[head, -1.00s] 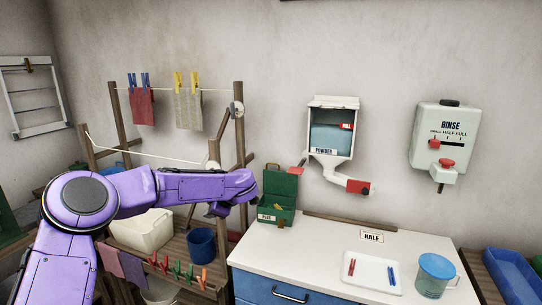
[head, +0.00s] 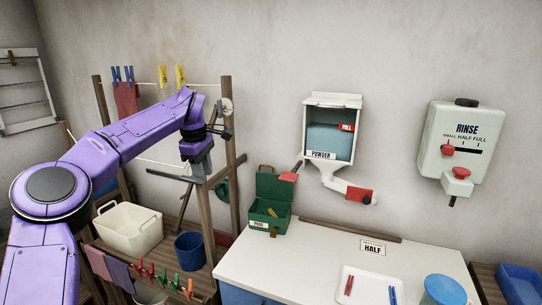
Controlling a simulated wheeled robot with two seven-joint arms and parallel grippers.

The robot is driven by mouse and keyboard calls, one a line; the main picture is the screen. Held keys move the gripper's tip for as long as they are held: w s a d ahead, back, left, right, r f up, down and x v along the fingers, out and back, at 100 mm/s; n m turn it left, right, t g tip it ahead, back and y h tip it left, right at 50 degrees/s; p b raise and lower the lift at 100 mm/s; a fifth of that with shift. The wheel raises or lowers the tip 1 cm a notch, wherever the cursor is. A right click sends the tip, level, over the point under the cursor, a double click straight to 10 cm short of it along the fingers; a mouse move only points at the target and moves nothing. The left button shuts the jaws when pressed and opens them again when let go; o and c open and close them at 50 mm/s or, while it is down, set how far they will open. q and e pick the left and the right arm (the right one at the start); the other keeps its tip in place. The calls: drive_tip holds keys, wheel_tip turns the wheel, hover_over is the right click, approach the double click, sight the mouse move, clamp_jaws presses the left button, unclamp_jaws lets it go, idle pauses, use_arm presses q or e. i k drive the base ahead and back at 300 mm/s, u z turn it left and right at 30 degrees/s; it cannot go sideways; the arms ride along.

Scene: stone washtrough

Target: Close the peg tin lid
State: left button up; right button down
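The peg tin (head: 263,226) is a green box with a PEGS label, at the back left corner of the white counter. Its green lid (head: 273,188) stands up open at the back, and yellow pegs (head: 272,212) show inside. My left gripper (head: 198,172) points down in front of the wooden drying rack, left of the tin and apart from it. Its fingers are small and dark against the rack, so their opening is unclear. My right gripper is out of view.
A powder dispenser (head: 331,132) with a red-ended spout hangs on the wall right of the tin. A white tray (head: 372,284) and blue mug (head: 443,290) stand on the counter (head: 310,262). A blue bucket (head: 189,250) and cream tub (head: 128,230) stand below the rack.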

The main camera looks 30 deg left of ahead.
sight(269, 185)
drive_tip(key=i, duration=1.1)
